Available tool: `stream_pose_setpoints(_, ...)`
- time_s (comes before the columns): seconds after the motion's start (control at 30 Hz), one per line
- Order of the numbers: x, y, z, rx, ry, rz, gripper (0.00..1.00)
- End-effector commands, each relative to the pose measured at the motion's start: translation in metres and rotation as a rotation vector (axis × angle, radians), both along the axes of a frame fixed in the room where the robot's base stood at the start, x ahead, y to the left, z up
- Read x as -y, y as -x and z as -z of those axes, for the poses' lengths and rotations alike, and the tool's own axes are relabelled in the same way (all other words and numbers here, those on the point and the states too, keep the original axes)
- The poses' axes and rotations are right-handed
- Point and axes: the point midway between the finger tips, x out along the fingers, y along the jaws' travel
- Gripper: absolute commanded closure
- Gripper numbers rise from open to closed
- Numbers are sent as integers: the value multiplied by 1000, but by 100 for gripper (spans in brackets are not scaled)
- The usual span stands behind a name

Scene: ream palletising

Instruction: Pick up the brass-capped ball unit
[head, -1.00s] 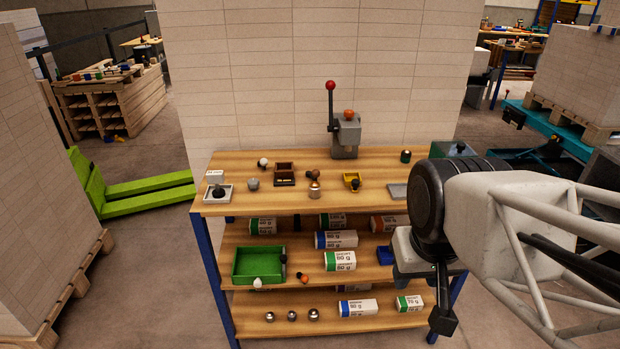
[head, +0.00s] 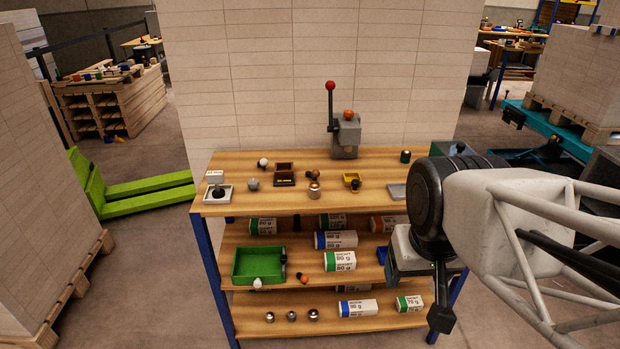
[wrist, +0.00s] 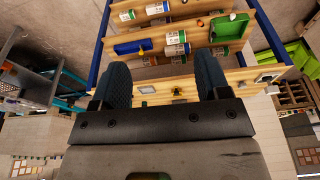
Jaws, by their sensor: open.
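A small metal ball unit (head: 314,190) with a warm-toned top stands upright on the workbench top, near its front edge. It looks like the brass-capped one, but its cap is too small to be sure. A dark green piece with a brownish top (head: 405,157) stands at the back right of the same top. Several metal balls or ball units, one of them here (head: 291,316), sit on the bottom shelf. My gripper (head: 441,308) hangs in front of the bench's right end, apart from these. In the wrist view, my gripper (wrist: 163,88) has its two fingers spread with nothing held between them.
The shelves below hold wrapped reams (head: 336,240) and a green tray (head: 258,264). A tall stack (head: 320,60) stands behind.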

Motion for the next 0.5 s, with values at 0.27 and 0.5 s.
stream_pose_setpoints(0.27,-3,-32,-10,-16,-26,106,31)
stream_pose_setpoints(0.5,-10,-86,-21,-40,-68,288,31)
